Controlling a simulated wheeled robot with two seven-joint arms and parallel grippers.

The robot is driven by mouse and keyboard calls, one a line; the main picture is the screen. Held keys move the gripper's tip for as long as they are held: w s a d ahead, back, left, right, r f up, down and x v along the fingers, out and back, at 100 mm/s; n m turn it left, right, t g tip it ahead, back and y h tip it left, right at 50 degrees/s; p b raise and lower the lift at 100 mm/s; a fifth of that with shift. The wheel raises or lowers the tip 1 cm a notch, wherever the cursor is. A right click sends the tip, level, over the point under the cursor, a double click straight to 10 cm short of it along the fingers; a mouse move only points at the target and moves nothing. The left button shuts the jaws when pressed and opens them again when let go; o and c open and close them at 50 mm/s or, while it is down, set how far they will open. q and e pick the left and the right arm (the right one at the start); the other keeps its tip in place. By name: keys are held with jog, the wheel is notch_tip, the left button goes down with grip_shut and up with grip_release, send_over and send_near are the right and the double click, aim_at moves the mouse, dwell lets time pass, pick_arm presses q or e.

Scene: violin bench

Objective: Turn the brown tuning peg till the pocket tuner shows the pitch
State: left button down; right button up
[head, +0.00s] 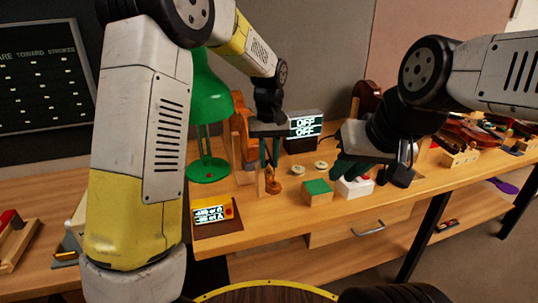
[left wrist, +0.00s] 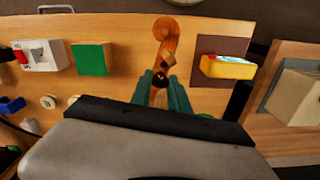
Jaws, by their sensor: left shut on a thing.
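The violin's brown scroll and pegbox (head: 272,183) stand at the bench's front edge; they also show in the left wrist view (left wrist: 166,36). My left gripper (head: 268,164) points down over the pegbox. In the left wrist view its green fingers (left wrist: 162,90) are shut on the brown tuning peg (left wrist: 161,76), which they partly hide. The yellow pocket tuner (head: 230,208) has a lit screen with small characters I cannot read reliably; it also shows in the left wrist view (left wrist: 228,70). My right gripper (head: 343,172) hangs near a white box; its finger gap is unclear.
A green-topped block (head: 317,188) and a white box with a red button (head: 355,187) stand right of the scroll. A green lamp (head: 208,167) stands at the left. Violins (head: 470,132) lie at the far right.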

pick_arm(q)
jog(key=m, duration=0.5)
jog(key=shift+m, duration=0.4)
dwell(0.3)
jog(key=c, duration=1.2)
grip_release()
jog(key=shift+c, duration=0.2)
jog(key=shift+r, duration=0.1)
notch_tip(320, 180, up, 8)
jog(key=shift+f, duration=0.15)
